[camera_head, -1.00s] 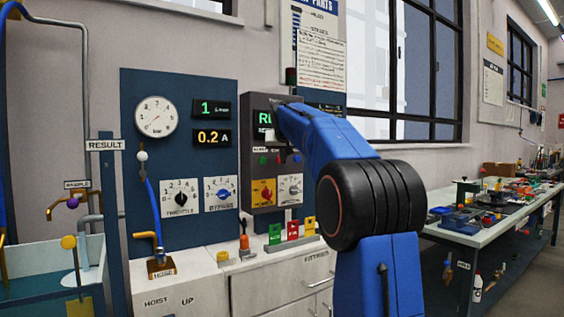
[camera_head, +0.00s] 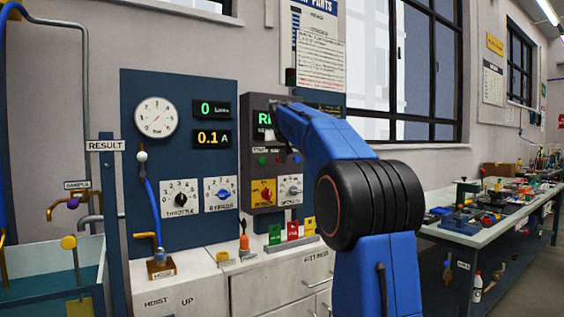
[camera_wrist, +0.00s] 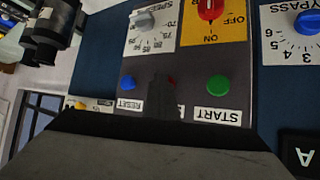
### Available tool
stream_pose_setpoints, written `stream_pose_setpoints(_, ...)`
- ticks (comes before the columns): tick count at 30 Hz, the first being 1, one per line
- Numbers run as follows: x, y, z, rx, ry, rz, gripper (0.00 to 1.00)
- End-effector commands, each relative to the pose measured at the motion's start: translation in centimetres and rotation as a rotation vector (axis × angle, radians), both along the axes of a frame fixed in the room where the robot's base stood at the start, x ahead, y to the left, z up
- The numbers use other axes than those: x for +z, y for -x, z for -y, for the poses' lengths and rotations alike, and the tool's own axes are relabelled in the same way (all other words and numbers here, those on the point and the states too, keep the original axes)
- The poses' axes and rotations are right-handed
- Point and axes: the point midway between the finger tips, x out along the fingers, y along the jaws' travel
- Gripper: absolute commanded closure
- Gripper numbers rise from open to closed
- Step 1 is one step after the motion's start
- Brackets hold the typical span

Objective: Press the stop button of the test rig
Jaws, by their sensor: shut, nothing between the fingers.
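The red stop button (camera_wrist: 171,80) is on the dark control box (camera_wrist: 190,55), between the green start button (camera_wrist: 217,86) and the blue reset button (camera_wrist: 128,83) in the wrist view, which shows the panel upside down. My gripper (camera_wrist: 161,90) is shut and empty, its dark fingertips covering most of the stop button and its label. I cannot tell whether they touch it. In the head view the red button (camera_head: 278,159) sits below the box's screen (camera_head: 264,118), which my blue arm partly covers. My fingertips are not clear there.
A red switch knob (camera_wrist: 209,8) and a speed dial (camera_wrist: 145,20) sit beside the buttons. The blue panel (camera_head: 180,90) at left carries a gauge (camera_head: 155,117), readouts of 0 and 0.1 A (camera_head: 212,138), and throttle and bypass dials. A cluttered bench (camera_head: 480,215) stands at right.

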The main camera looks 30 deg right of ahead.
Motion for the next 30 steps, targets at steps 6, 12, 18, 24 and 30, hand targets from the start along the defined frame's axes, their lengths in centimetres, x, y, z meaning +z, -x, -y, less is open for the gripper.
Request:
stream_pose_setpoints(6, 0.2, 1.2, 0.0, 0.003, 0.001, 0.008, 1.00)
stream_pose_setpoints(12, 0.1, 2.9, 0.0, 0.001, 0.001, 0.005, 1.00)
stream_pose_setpoints(18, 0.1, 4.6, 0.0, 0.001, 0.002, 0.004, 1.00)
stream_pose_setpoints(24, 0.1, 5.8, 0.0, 0.001, 0.001, 0.003, 1.00)
stream_pose_setpoints(30, 0.0, 5.9, 0.0, 0.001, 0.001, 0.003, 1.00)
